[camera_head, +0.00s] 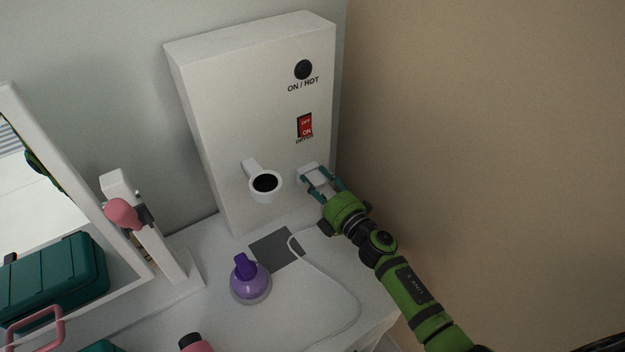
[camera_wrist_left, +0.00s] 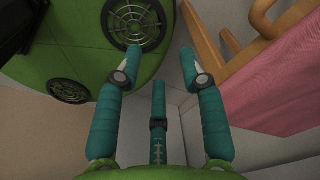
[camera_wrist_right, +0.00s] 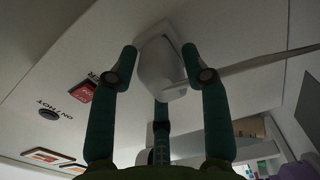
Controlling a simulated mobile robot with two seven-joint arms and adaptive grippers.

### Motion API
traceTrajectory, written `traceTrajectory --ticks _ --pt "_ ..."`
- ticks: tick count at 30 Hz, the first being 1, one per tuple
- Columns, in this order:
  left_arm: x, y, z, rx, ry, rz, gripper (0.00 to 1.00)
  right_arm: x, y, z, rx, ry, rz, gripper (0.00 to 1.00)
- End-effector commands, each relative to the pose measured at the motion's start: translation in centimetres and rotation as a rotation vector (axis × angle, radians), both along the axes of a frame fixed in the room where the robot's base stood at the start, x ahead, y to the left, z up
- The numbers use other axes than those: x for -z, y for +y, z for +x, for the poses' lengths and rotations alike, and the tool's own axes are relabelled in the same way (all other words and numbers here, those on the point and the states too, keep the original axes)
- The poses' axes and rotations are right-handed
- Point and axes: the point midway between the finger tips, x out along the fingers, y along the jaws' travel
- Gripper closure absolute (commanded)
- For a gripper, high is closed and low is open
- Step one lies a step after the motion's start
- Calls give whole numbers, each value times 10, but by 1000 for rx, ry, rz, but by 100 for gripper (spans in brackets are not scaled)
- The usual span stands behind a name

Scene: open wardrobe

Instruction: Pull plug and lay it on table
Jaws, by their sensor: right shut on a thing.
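The white plug (camera_wrist_right: 160,68) is between the fingertips of my right gripper (camera_head: 317,181), which is shut on it. In the right wrist view, the plug is up against a pale square socket plate (camera_wrist_right: 158,36) on the white panel box. I cannot tell how deep its prongs sit. A white cord (camera_wrist_right: 255,63) leaves the plug; in the head view the cord (camera_head: 352,295) curves over the white table (camera_head: 215,252). My left gripper (camera_wrist_left: 160,48) is open and empty in the left wrist view, outside the head view.
The panel box (camera_head: 240,110) carries a black knob, a red switch (camera_head: 304,125) and a white cup-shaped holder (camera_head: 264,184). A mirror stands left. Bare tabletop lies inside the cord's curve.

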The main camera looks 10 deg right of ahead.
Motion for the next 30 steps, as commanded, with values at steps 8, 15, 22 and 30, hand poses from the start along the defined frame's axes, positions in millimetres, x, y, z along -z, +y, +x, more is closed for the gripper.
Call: traceTrajectory --ticks 8,15,22,30 --pt "0 0 1 0 -2 0 60 8 -1 -2 1 14 -4 98" --pt "0 0 1 -1 -2 -1 60 10 0 -4 0 17 -6 98" --pt "-1 0 2 -1 -3 0 60 10 -2 -7 0 18 -6 100" --pt "-1 0 2 -2 -3 0 60 10 -3 -11 1 18 -6 100"
